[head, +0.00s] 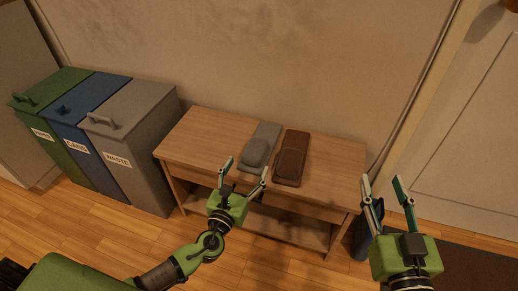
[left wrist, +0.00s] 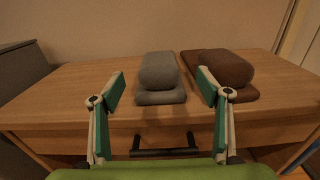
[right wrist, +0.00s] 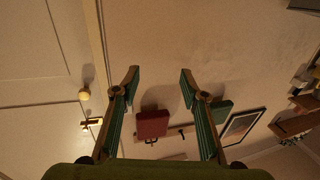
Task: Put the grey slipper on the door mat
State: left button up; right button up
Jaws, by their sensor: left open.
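The grey slipper (head: 258,151) lies on the wooden table, left of a brown slipper (head: 291,161). In the left wrist view the grey slipper (left wrist: 159,72) is ahead between my left fingertips, beyond them and apart from them. My left gripper (head: 246,169) is open and empty at the table's front edge. My right gripper (head: 382,181) is open and empty to the right of the table; its spread fingers (right wrist: 159,73) show in the right wrist view. A dark mat (head: 475,266), seemingly the door mat, lies on the floor at lower right, partly hidden by my right gripper.
The table (head: 200,130) has a lower shelf and drawer handle (left wrist: 165,151). Green, blue and grey bins (head: 140,150) stand left of it. A dark object (head: 360,238) stands by its right leg. A pale door (head: 470,140) is at right. The wooden floor in front is clear.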

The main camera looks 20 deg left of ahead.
pick_arm(q)
send_near(261, 138)
jog(key=shift+w+f+b, duration=0.25)
jog(key=shift+w+b, duration=0.1)
jog(key=shift+w, duration=0.7)
jog(key=w+b, duration=0.1)
jog(key=w, duration=0.4)
jog(key=shift+w+f+b, duration=0.1)
jog(key=shift+f+b, duration=0.05)
jog(key=shift+b, duration=0.15)
jog(key=c, duration=1.3)
jog(key=shift+c, duration=0.4)
pick_arm(e)
jog(key=s+r+t+y, duration=0.2)
jog(key=r+t, duration=0.4)
jog(key=r, duration=0.5)
jog(key=shift+s+a+r, duration=0.3)
jog(key=shift+s, duration=0.35)
pick_arm(q)
jog(key=shift+a, duration=0.1)
pick_arm(e)
jog(key=shift+w, duration=0.1)
